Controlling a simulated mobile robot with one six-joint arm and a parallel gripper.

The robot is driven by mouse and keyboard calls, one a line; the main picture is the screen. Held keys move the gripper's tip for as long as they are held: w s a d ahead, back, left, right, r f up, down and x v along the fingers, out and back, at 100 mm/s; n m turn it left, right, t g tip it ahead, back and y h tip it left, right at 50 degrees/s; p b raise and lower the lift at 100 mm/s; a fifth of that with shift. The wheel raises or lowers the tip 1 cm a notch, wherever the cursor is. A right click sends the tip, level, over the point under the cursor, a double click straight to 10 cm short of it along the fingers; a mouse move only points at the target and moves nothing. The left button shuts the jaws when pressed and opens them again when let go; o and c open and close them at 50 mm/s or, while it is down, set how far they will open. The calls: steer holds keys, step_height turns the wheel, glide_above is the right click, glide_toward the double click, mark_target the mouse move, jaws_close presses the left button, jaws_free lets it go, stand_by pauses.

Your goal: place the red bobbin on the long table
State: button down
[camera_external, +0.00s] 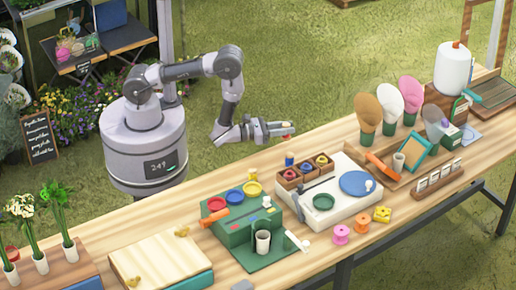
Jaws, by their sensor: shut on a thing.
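My gripper (287,129) is shut on a small reddish thing at its tips, which I take to be the red bobbin (287,137). Little of it shows, and its shape is too small to make out. The gripper is held out above the far side of the long table (222,263), and the bobbin appears clear of the tabletop. The long wooden table runs from lower left to upper right.
A pink bobbin (340,234), an orange bobbin (362,219) and a yellow bobbin (382,214) stand near the front edge. A green stand (232,232) and a white unit (335,215) fill the middle. Bare wood shows along the far edge.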

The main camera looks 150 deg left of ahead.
steer(key=x, duration=0.2)
steer(key=w+b+x, duration=0.1)
steer(key=x, duration=0.1)
steer(key=f+x, duration=0.1)
steer(key=x, duration=0.2)
steer(key=shift+w+d, duration=0.15)
steer(key=shift+w, duration=0.05)
steer(key=shift+w+f, duration=0.15)
steer(key=f+b, duration=0.2)
steer(key=f, duration=0.1)
steer(key=shift+a+f, duration=0.2)
steer(key=shift+a, duration=0.05)
steer(key=shift+r, duration=0.15)
steer(key=c, duration=1.1)
jaws_free()
steer(key=shift+f, duration=0.2)
steer(key=shift+c, duration=0.2)
steer(key=shift+r, duration=0.15)
